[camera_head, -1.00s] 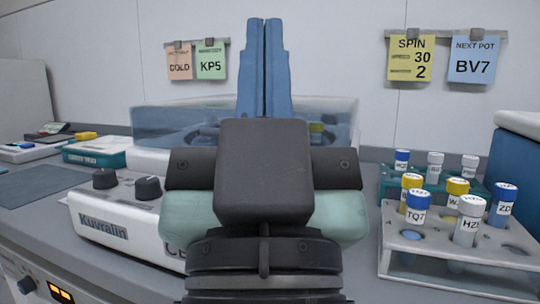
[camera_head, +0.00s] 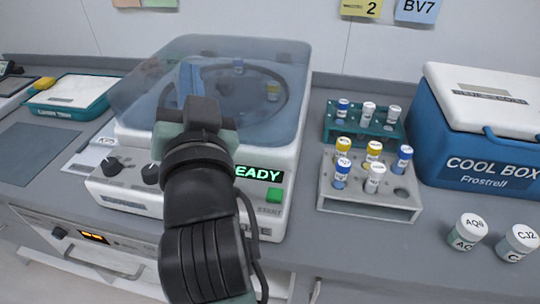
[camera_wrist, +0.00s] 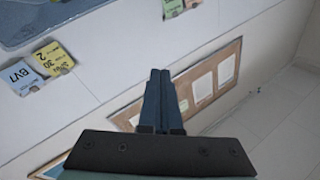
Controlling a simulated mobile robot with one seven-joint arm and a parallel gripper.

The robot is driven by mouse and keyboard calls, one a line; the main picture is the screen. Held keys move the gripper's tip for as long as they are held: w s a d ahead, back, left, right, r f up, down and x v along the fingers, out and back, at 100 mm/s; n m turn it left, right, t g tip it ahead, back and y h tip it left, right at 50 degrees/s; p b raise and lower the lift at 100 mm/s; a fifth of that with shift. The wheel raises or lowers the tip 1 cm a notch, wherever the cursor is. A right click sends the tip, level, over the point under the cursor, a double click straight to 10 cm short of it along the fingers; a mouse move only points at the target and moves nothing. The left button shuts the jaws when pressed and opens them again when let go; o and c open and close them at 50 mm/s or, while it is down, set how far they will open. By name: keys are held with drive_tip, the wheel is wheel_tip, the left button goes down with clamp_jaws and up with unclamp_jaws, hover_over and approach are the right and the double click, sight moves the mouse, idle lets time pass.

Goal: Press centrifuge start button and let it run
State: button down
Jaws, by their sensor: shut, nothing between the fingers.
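The white centrifuge (camera_head: 230,215) stands on the counter under a see-through blue lid (camera_head: 215,120), which appears to be down. Through the lid I see the rotor with a blue-capped and a yellow-capped tube. The green start button (camera_head: 273,195) is on the front right, with "START" printed below it. The lit display (camera_head: 260,174) reads "EADY"; my arm hides its left end. Two dark knobs (camera_head: 150,173) are at the front left. My gripper (camera_head: 190,72) is shut and empty, pointing up before the lid, apart from the button. Its fingers also show in the wrist view (camera_wrist: 161,75).
Right of the centrifuge are a white tube rack (camera_head: 365,206) and a green rack (camera_head: 350,132) with capped tubes. A blue cool box (camera_head: 480,170) and two white-lidded pots (camera_head: 467,232) stand farther right. A teal-edged box (camera_head: 75,95) is at the left.

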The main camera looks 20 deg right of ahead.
drive_tip(key=d+m+g+p, duration=0.1)
drive_tip(key=p, duration=0.3)
drive_tip(key=m+g+h+p, duration=0.1)
drive_tip(key=m+g+p, duration=0.75)
drive_tip(key=p, duration=1.95)
hover_over(272, 199)
drive_tip(key=shift+n+g, duration=0.65)
drive_tip(key=shift+g, duration=0.3)
wheel_tip(272, 199, down, 5)
drive_tip(key=shift+f, duration=0.1)
wheel_tip(272, 199, down, 9)
drive_tip(key=b, duration=0.7)
drive_tip(key=shift+b, duration=0.3)
drive_tip(key=shift+f, duration=0.25)
